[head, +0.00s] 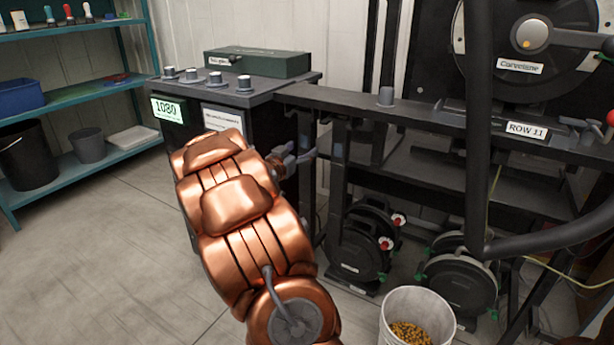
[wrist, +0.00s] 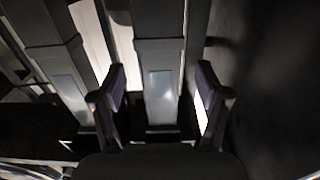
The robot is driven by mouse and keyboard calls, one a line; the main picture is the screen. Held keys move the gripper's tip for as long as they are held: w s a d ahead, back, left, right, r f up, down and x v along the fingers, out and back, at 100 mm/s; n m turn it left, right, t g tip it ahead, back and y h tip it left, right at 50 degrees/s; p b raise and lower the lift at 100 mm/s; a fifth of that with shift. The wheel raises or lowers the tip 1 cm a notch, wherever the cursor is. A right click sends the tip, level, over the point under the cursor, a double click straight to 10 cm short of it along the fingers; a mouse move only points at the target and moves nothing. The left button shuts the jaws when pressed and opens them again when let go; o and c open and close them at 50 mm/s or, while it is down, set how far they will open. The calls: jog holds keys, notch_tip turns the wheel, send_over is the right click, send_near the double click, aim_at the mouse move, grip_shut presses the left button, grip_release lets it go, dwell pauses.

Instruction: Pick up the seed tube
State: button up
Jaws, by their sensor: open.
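I cannot tell for sure which part is the seed tube. In the wrist view, a dark upright piece (wrist: 160,60) with a grey panel on its lower part stands between my fingers in the picture. A similar dark piece (wrist: 55,55) stands to its left. My gripper (wrist: 160,98) is open, one finger on each side of the middle piece, with nothing visibly held. I cannot tell how far the piece is from the fingers. In the head view my gripper (head: 306,157) is at the uprights under the left end of the dark bench rail (head: 345,103); my copper arm hides part of that area.
A cabinet (head: 290,88) with a lit display and several knobs stands behind my arm. A thick black hose (head: 478,150) hangs at right. Black reels (head: 362,248) and a white bucket of seed (head: 418,300) sit below. Floor at left is clear before the teal shelves (head: 75,92).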

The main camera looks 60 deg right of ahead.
aim_at(304, 148)
jog(key=shift+d+b, duration=0.55)
jog(key=shift+d, duration=1.25)
jog(key=shift+r, duration=0.1)
grip_shut()
